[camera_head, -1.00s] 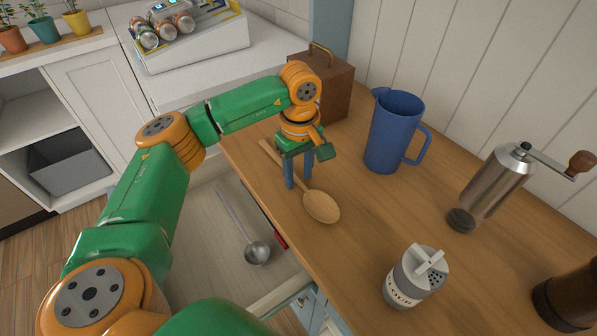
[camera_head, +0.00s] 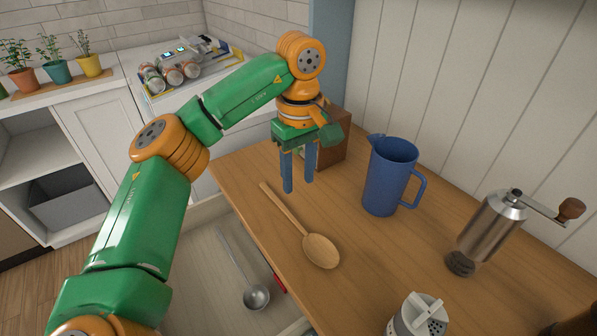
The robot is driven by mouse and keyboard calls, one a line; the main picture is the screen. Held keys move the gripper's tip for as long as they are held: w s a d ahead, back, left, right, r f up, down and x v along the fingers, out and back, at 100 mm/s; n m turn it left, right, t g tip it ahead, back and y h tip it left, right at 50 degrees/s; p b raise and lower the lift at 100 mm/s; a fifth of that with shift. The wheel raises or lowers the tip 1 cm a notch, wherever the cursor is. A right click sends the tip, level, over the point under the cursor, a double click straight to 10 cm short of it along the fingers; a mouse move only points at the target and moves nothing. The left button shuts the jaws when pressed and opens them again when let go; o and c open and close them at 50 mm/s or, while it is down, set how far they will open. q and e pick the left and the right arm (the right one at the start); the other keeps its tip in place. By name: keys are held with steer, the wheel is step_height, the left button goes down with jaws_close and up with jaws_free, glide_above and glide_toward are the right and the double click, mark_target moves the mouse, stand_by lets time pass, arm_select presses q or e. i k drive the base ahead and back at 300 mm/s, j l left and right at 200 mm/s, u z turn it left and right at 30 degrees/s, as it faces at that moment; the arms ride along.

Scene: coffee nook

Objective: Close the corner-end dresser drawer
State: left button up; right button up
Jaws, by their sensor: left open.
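The dresser drawer (camera_head: 190,290) is pulled open below the wooden top, at the lower left of the head view. A metal ladle (camera_head: 256,297) lies in it, and a bit of something red shows beside the ladle. My left arm crosses over the drawer and hides part of it. My left gripper (camera_head: 298,188) points down, open and empty, above the dresser top (camera_head: 235,165), beyond the wooden spoon. The drawer's front is not clearly visible. My right gripper is not in view.
On the top are a wooden spoon (camera_head: 320,250), blue pitcher (camera_head: 388,180), coffee grinder (camera_head: 488,230), shaker (camera_head: 418,316) and a brown box (camera_head: 335,140) behind my gripper. A white counter with a can rack (camera_head: 175,72) stands at the back left.

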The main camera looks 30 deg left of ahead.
mark_target(208, 289)
steer(key=k+l, duration=0.3)
steer(key=k, duration=0.15)
steer(key=k+l, duration=0.3)
steer(key=k, duration=0.15)
steer(key=k+l, duration=0.3)
steer(key=k, duration=0.2)
